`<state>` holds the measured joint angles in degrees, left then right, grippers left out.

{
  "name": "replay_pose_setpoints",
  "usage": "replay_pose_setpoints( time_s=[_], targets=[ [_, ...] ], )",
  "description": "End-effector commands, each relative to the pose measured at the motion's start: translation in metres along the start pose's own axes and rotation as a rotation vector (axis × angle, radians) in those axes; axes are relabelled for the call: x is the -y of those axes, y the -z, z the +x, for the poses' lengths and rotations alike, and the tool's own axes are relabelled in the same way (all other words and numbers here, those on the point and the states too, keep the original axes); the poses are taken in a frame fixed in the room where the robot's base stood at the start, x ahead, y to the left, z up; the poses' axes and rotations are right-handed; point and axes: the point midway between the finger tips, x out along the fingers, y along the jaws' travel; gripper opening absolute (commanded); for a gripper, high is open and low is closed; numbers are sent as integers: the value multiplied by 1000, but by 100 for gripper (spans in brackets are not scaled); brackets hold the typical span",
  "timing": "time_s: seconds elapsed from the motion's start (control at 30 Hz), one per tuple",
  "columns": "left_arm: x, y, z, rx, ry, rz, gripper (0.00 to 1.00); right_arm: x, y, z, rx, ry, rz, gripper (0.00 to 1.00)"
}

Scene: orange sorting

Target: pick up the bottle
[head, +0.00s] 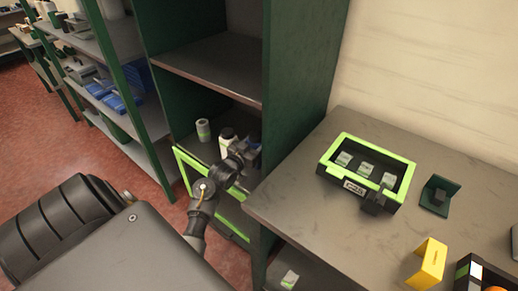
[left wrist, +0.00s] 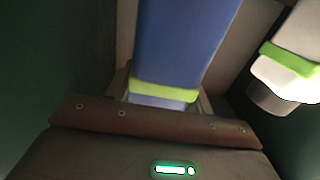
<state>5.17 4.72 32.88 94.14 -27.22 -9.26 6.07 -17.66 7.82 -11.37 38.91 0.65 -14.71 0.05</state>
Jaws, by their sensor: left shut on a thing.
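My left gripper (head: 246,151) reaches into the lower compartment of the dark green cabinet and is shut on a blue bottle (head: 254,136). In the left wrist view the blue bottle (left wrist: 187,45), with a green band, stands centred at the gripper; the fingertips' contact is hidden. A white bottle (head: 226,143) with a dark cap stands just left of the gripper. In the left wrist view a white bottle (left wrist: 285,70) with a green band and dark cap is at the right edge. My right gripper is not in view.
A grey-green can (head: 203,130) stands left of the bottles. The cabinet shelf (head: 215,68) is above, and a bright green frame (head: 181,165) is in front. A table (head: 290,195) at right bears a green-rimmed tray (head: 404,165) and a yellow block (head: 428,262).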

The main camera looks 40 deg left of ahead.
Motion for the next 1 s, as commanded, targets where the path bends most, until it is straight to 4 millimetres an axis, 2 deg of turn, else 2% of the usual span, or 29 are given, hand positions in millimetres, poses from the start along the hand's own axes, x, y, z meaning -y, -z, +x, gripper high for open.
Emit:
replay_pose_setpoints(
  time_s=[0.03,0.17,0.4,0.7,1.0],
  targets=[
    [8,15,-9,-4,2,9,21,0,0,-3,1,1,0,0],
    [24,46,-29,-3,0,10,21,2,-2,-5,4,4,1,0],
    [60,69,-71,0,1,7,21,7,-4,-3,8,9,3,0],
    [80,83,-96,-1,0,3,21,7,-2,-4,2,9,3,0],
    [81,84,-97,0,-1,1,21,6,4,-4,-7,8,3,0]
  ],
)
